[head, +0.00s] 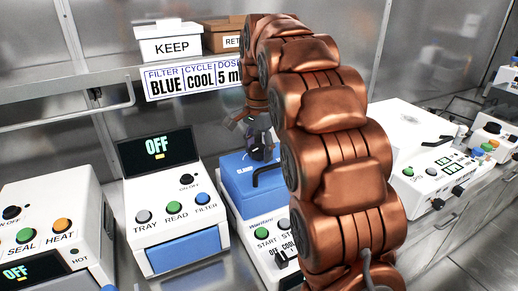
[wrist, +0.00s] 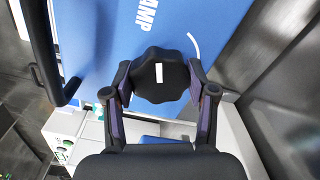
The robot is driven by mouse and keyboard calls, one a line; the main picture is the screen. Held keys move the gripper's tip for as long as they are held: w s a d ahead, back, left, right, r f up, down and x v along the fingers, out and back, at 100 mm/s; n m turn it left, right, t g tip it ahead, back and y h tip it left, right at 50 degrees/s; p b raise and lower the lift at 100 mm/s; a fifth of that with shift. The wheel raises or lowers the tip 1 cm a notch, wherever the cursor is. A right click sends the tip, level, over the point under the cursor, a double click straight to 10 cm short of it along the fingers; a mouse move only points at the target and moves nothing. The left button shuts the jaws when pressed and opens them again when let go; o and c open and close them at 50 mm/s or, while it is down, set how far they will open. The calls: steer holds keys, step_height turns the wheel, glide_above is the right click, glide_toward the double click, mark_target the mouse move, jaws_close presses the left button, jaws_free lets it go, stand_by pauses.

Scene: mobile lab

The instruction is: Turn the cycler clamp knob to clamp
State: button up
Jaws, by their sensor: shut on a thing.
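The cycler (head: 241,183) has a blue lid (wrist: 100,35) and a white front with buttons. In the wrist view, the black scalloped clamp knob (wrist: 160,82) sits on the blue lid, with a white pointer mark nearly upright in the picture. My gripper (wrist: 160,72) is shut on the knob, one finger on each side. White letters ending in "AMP" and a curved white line lie on the lid beyond the knob. In the head view my gripper (head: 262,140) is over the lid, and the knob is mostly hidden there.
A black handle (wrist: 42,60) stands at the lid's edge. A white reader (head: 172,205) with an "OFF" screen is to the left, a sealer (head: 45,225) farther left. A white machine (head: 425,150) is to the right. A shelf (head: 60,93) with KEEP and RET bins runs behind.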

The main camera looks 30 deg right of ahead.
mark_target(259, 148)
steer(key=shift+m, duration=0.9)
steer(key=o, duration=1.2)
steer(key=shift+c, duration=0.2)
steer(key=shift+r, duration=3.75)
